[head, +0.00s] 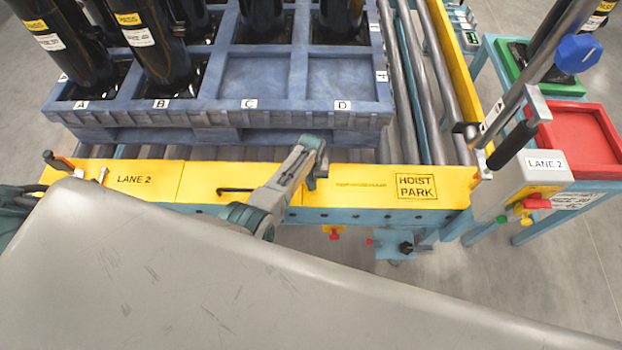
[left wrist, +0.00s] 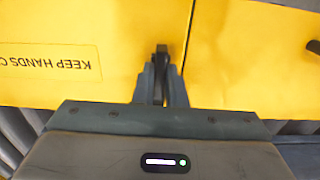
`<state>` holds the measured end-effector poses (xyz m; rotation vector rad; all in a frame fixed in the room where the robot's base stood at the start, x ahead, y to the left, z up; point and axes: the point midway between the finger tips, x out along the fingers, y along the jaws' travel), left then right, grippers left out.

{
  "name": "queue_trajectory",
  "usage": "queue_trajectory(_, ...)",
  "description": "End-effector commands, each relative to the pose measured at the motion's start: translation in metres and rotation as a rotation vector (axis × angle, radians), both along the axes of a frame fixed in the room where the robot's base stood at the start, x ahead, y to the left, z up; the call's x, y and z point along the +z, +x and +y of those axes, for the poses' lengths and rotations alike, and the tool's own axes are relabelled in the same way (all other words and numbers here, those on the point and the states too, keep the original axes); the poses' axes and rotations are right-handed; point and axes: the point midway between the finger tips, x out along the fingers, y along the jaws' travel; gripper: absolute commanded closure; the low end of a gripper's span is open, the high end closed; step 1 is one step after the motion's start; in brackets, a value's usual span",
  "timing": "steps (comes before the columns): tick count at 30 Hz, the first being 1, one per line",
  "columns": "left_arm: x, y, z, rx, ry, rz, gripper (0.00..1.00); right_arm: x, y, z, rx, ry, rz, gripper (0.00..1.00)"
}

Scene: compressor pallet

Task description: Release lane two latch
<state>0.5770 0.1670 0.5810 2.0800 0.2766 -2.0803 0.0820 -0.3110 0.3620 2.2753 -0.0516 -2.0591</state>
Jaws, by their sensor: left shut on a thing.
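My left gripper (head: 309,181) is over the yellow front rail (head: 210,181) of lane 2, just left of the faint printed warning. In the left wrist view my left gripper (left wrist: 162,72) is shut on a small dark handle (left wrist: 162,49), beside a seam in the yellow rail. Most of this handle is hidden between the fingers, and I cannot make it out in the head view. A "LANE 2" label (head: 134,179) is on the rail at left. A second black handle (head: 235,190) lies flat on the rail, left of my gripper. My right gripper is not in view.
A blue pallet (head: 220,120) with black compressors (head: 150,45) sits on rollers behind the rail. Bays C and D are empty at the front. At right stand a grey "LANE 2" control box (head: 530,185), a red tray (head: 575,140) and a hoist post (head: 520,95).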

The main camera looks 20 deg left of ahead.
Motion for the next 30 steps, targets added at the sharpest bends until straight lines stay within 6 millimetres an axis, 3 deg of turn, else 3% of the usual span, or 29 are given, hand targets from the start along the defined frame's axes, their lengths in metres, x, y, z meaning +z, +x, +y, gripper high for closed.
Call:
queue_trajectory(6, 0.0, 0.0, 0.0, -0.001, 0.0, 0.0, 1.0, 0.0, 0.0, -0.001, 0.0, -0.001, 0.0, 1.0)
queue_trajectory(7, 0.0, 0.0, 0.0, -0.001, 0.0, 0.0, 0.85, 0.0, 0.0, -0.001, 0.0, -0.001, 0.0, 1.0)
queue_trajectory(10, 0.0, 0.0, 0.0, -0.001, 0.0, 0.0, 0.67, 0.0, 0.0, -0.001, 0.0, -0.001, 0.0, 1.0)
queue_trajectory(21, 0.005, 0.0, 0.0, 0.0, 0.0, -0.001, 0.67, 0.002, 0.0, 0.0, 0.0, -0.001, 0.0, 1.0)
queue_trajectory(30, 0.05, 0.0, 0.0, 0.0, 0.0, -0.004, 0.67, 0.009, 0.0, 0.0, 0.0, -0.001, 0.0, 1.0)
